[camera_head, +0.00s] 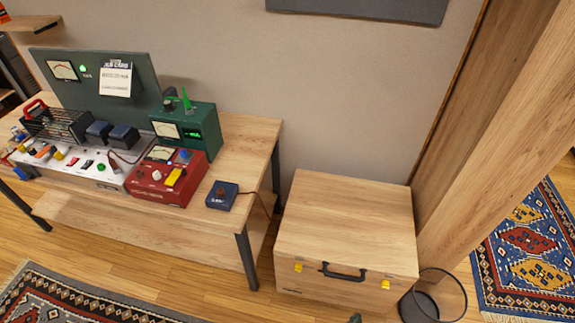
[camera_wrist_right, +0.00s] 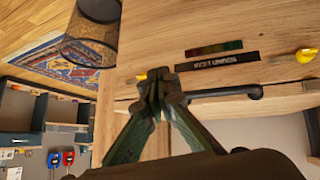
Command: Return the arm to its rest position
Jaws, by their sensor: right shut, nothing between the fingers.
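My right gripper (camera_wrist_right: 160,82) shows in the right wrist view with its dark green fingers together and nothing between them. Only a small dark tip of it (camera_head: 355,318) shows at the bottom edge of the head view, in front of the wooden chest (camera_head: 345,220). In the wrist view the fingertips overlap the chest's front near its black handle (camera_wrist_right: 225,93); I cannot tell how far apart they are. My left gripper is not in view.
A wire-mesh bin (camera_head: 433,296) stands right of the chest. A wooden bench (camera_head: 250,150) at left bears a red box (camera_head: 168,180), a green meter box (camera_head: 187,135) and a small blue box (camera_head: 221,195). A wooden post (camera_head: 500,130) rises at right. Rugs lie on the floor.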

